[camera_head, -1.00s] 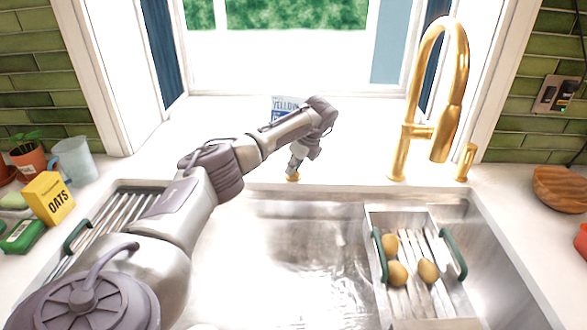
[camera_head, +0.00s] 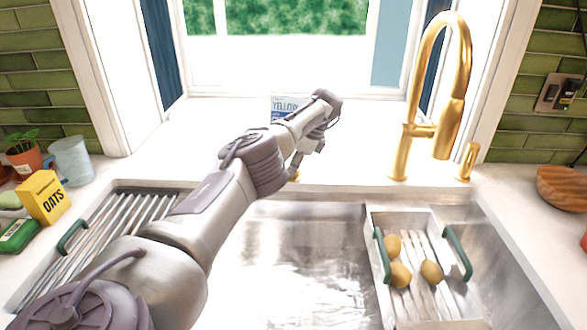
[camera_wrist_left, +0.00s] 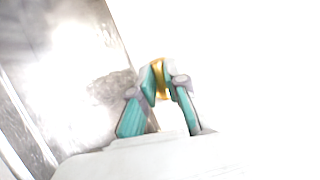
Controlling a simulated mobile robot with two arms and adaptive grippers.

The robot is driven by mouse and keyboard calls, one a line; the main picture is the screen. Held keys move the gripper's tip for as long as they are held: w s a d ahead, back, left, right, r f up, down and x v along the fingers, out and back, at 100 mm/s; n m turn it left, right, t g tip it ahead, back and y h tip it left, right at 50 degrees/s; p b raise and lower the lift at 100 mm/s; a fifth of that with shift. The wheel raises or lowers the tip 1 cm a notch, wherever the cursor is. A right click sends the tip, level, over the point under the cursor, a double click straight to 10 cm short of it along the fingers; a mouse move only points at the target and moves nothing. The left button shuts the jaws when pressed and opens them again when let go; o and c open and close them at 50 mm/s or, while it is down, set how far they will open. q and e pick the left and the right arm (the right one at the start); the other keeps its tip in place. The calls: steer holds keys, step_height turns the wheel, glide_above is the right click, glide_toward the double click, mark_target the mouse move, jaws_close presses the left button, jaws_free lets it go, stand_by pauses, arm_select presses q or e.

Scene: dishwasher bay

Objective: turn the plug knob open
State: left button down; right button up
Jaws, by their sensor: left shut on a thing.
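The plug knob is a small gold knob (camera_head: 295,175) on the white counter behind the sink, mostly hidden by my left gripper in the head view. In the left wrist view the gold knob (camera_wrist_left: 160,78) sits between the teal finger pads. My left gripper (camera_head: 294,168) reaches down to it from above and is shut on it; it also shows in the left wrist view (camera_wrist_left: 159,85). The wrist is tilted. The knob's turned angle cannot be told. My right gripper is out of view.
The steel sink (camera_head: 300,240) holds water. A colander tray (camera_head: 425,300) with several yellow-brown round items sits at its right, and a drying rack (camera_head: 110,235) at its left. The gold faucet (camera_head: 405,140) stands to the right of the knob.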

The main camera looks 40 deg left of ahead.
arm_select(q)
steer(key=shift+r, duration=0.1)
steer(key=c, duration=1.2)
jaws_free()
step_height(320, 180, up, 10)
